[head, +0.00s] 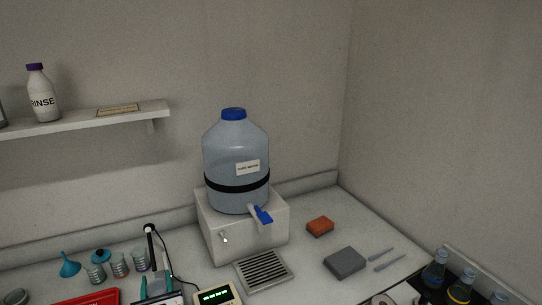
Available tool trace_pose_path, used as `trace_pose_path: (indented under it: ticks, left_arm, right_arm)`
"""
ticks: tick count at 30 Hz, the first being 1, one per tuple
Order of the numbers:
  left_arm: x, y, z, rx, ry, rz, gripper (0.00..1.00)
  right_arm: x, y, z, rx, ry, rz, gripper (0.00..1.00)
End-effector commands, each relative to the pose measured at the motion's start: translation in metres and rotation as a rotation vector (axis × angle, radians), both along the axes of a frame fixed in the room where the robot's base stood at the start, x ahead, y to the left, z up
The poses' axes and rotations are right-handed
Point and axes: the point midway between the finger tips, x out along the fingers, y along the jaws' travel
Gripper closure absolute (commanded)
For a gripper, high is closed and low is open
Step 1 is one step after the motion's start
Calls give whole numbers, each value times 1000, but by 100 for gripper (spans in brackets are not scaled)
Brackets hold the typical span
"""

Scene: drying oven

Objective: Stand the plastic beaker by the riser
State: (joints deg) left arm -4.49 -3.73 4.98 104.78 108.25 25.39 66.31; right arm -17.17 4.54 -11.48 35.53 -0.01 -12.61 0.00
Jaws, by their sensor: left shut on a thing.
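The riser (222,231) is a white box on the bench against the back wall. A large blue-grey carboy (234,150) with a blue cap and a blue tap stands on it. I cannot tell which beaker is the plastic one. My right gripper is not in view.
A drain grille (264,271) lies in front of the riser, beside a meter with a lit display (217,297). An orange sponge (320,226) and a grey block (344,262) lie to the right. A red tray (85,299) is at bottom left. Some bench right of the riser is bare.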

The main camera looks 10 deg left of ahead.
Motion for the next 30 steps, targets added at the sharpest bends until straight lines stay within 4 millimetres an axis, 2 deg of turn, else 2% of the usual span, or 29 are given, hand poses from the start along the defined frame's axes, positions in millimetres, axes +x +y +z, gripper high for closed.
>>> trace_pose_path:
  ticks: [5, 8, 15, 18, 24, 30]
  left_arm:
    - [-25, -18, 3, 4, 2, -79, 80]
    - [-48, -39, 5, 4, 3, -156, 80]
    - [-113, -100, 14, 0, 6, -373, 80]
    - [-133, -118, 19, -1, 4, -439, 80]
    - [-155, -137, 25, -1, 1, -508, 80]
    - [-157, -139, 26, 3, -1, -516, 80]
  right_arm:
    - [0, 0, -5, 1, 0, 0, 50]
    - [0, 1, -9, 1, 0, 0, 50]
    - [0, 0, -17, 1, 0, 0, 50]
    - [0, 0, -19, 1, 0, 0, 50]
    - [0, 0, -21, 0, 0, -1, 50]
    - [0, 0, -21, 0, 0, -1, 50]
